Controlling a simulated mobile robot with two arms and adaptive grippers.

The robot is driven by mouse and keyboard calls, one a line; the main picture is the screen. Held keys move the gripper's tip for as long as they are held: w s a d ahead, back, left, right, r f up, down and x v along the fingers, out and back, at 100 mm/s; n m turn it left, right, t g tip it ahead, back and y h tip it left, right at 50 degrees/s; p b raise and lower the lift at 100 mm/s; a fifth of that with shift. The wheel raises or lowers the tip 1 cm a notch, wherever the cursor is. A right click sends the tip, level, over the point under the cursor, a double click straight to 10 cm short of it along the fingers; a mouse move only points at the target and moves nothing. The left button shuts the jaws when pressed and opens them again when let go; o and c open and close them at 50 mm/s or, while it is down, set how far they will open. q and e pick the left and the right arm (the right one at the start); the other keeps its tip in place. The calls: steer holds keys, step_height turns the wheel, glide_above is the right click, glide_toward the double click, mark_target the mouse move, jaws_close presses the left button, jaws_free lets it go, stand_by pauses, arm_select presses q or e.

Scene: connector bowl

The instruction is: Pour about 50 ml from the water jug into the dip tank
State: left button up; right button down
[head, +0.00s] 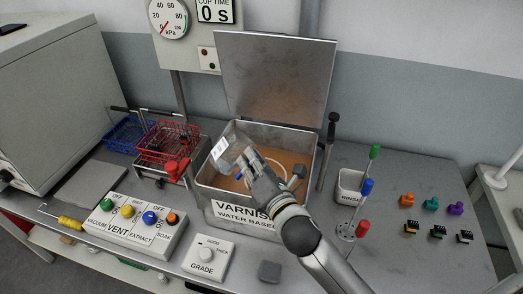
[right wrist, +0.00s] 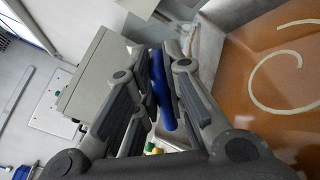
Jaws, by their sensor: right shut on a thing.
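A clear jug (head: 229,148) with a white label is tilted above the left part of the open dip tank (head: 204,197), marked VARNISH WATER BASED. My right gripper (head: 248,166) is shut on the jug's blue handle, seen between the fingers in the right wrist view (right wrist: 160,88). Brown liquid (head: 275,133) fills the bottom of the tank; it also shows in the right wrist view (right wrist: 270,75). I cannot tell the water level in the jug or whether any is flowing out. My left gripper is not in view.
The tank's raised lid (head: 277,75) stands behind it. A red wire basket (head: 168,143) and a blue one (head: 128,133) are at left. A pale curved tube (head: 283,178) shows in the tank.

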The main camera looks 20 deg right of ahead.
mark_target(225, 162)
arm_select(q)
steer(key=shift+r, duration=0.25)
arm_select(e)
steer(key=shift+a+f+n, duration=0.1)
steer(key=shift+a+n, duration=0.05)
steer(key=shift+n, duration=0.25)
stand_by(1.3)
steer(key=shift+a+n, duration=0.15)
steer(key=shift+n, duration=0.15)
steer(key=a+n+p, duration=0.1)
steer(key=p, duration=0.1)
steer(key=a+r+n+p, duration=0.1)
steer(key=n+p, duration=0.1)
steer(key=a+r+n+p, duration=0.1)
steer(key=a+p, duration=0.1)
steer(key=shift+s+r+n, duration=0.2)
steer(key=shift+s+n, duration=0.1)
steer(key=shift+n, duration=0.1)
arm_select(q)
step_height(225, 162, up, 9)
steer(key=p, duration=0.3)
arm_select(e)
steer(key=a+n, duration=0.2)
steer(key=shift+s+r+n, duration=0.15)
steer(key=shift+r+n, duration=0.05)
steer(key=shift+n, duration=0.2)
